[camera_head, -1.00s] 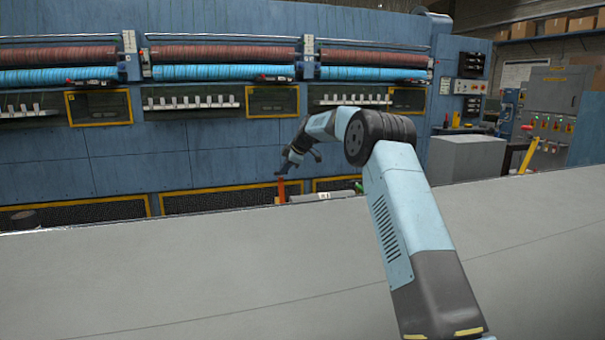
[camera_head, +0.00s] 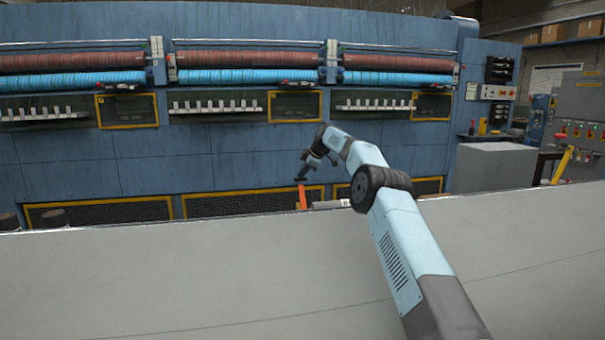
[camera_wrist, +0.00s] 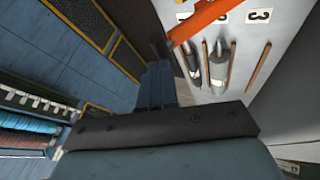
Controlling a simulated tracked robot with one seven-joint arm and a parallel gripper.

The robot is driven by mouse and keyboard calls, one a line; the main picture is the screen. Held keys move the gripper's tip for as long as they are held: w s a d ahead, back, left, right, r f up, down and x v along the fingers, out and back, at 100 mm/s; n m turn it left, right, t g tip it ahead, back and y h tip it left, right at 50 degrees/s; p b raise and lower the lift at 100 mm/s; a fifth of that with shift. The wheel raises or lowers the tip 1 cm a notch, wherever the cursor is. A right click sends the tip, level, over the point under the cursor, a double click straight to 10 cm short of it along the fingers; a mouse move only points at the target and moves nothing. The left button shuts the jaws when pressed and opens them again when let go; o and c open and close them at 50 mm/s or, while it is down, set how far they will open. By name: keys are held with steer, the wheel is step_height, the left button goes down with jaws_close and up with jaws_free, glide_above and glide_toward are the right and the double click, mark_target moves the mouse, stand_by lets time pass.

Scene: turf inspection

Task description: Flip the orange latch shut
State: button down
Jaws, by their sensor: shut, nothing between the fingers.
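The orange latch (camera_head: 302,197) stands up, leaning slightly, just beyond the far edge of the grey surface in the head view. In the wrist view the latch (camera_wrist: 208,18) is a slanted orange bar at the top, partly cut off by the frame. My gripper (camera_head: 301,179) is just above the latch's top end in the head view. In the wrist view my gripper (camera_wrist: 160,48) has its fingers together and empty, tips close to the latch's lower left end. I cannot tell whether they touch it.
A pale panel (camera_wrist: 218,92) with printed numbers, grey cylinders (camera_wrist: 218,66) and thin brown strips lies under the latch. A wide grey surface (camera_head: 180,275) fills the foreground. A blue machine wall (camera_head: 240,150) with yellow-framed openings stands behind. A grey box (camera_head: 495,165) is at the right.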

steer(key=shift+w+f, duration=0.1)
steer(key=shift+w, duration=0.15)
stand_by(0.6)
steer(key=v, duration=1.3)
steer(key=shift+s, duration=0.15)
steer(key=shift+s+d, duration=0.1)
steer(key=shift+d, duration=0.05)
